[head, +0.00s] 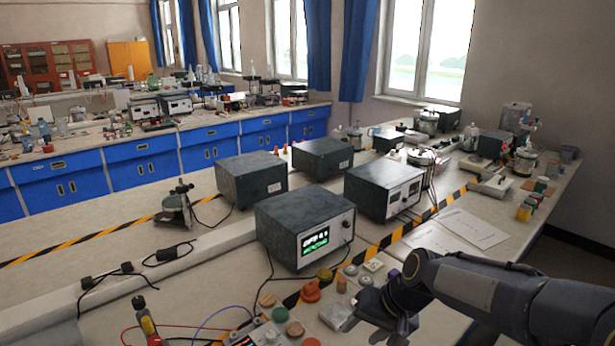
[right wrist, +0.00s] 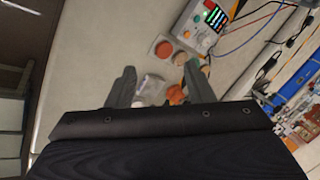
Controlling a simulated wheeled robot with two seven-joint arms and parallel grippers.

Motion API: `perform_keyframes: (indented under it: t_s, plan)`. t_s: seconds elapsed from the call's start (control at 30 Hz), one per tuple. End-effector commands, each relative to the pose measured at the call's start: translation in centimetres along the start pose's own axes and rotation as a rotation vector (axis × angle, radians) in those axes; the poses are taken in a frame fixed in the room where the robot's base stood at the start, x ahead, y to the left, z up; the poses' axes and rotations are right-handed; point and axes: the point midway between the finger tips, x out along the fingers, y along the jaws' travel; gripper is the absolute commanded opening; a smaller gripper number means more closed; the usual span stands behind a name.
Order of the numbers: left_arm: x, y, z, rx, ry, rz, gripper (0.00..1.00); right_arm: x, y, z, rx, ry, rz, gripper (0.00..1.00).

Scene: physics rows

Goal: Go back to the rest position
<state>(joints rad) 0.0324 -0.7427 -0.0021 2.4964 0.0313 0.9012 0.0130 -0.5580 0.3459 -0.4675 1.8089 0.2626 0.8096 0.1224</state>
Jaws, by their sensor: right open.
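My right arm comes in from the right in the head view. Its gripper (head: 385,318) is over the near part of the bench (head: 215,265), at the lower right. In the right wrist view the gripper (right wrist: 160,84) has its two fingers spread apart. I see nothing held between them. A clear, shiny item (right wrist: 153,88) on the bench shows in the gap, below the fingers. My left gripper is not in either view.
Left of the right gripper lie a clear packet (head: 337,315), an orange piece (head: 310,291) and several small round pieces. A dark box with a green display (head: 305,226) stands behind. A black-yellow stripe (head: 440,207) crosses the bench. Papers (head: 470,228) lie behind the arm.

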Motion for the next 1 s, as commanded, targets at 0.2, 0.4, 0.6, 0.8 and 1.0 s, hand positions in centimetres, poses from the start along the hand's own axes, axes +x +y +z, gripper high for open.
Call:
perform_keyframes:
  t_s: [0.2,0.4,0.6,0.8,1.0]
  plan:
    - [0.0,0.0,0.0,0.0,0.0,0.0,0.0,-7.6,4.6,6.6,0.001,0.062,-0.109,0.48]
    - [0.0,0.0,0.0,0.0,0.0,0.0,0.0,-11.0,7.8,13.8,-0.052,0.166,-0.097,0.48]
    - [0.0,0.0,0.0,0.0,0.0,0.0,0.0,-11.2,10.0,18.8,-0.092,0.247,-0.015,0.48]
    - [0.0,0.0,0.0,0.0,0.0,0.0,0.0,-10.8,10.8,20.3,-0.106,0.273,0.027,0.48]
    - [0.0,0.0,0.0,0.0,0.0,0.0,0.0,-10.8,10.8,20.4,-0.106,0.272,0.027,0.48]
